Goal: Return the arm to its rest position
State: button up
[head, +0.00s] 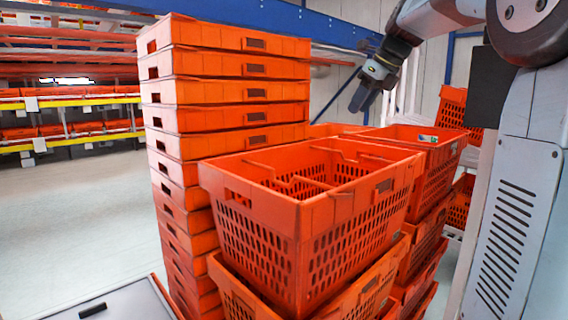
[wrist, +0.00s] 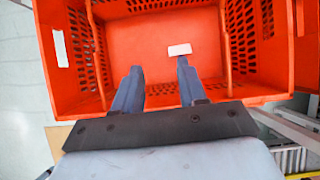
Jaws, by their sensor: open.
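My gripper (head: 364,92) hangs on my arm at the upper right of the head view, above the orange totes and pointing down. In the wrist view its two fingers (wrist: 157,78) are apart with nothing between them. Below them is an open orange tote (wrist: 160,105) with perforated side walls. A small white label (wrist: 179,49) shows inside it, beyond the right fingertip. I cannot tell how far the fingertips are above the tote.
A tall stack of shallow orange trays (head: 225,91) stands at centre left. An open orange tote (head: 318,235) tops a nearer stack. More totes (head: 428,150) stand at right. Shelving with orange bins (head: 70,100) is at far left. Grey floor (head: 75,215) at left is clear.

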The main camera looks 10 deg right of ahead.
jog(key=s+a+f+n+h, duration=0.2)
jog(key=s+f+n, duration=0.9)
jog(key=s+n, duration=0.3)
jog(key=s+a+f+n+h, duration=0.1)
jog(key=s+a+f+n, duration=0.2)
jog(key=s+f+n, duration=0.8)
jog(key=s+n, duration=0.3)
jog(key=shift+s+a+f+h, duration=0.2)
jog(key=shift+s+a+h, duration=0.1)
jog(key=shift+h, duration=0.1)
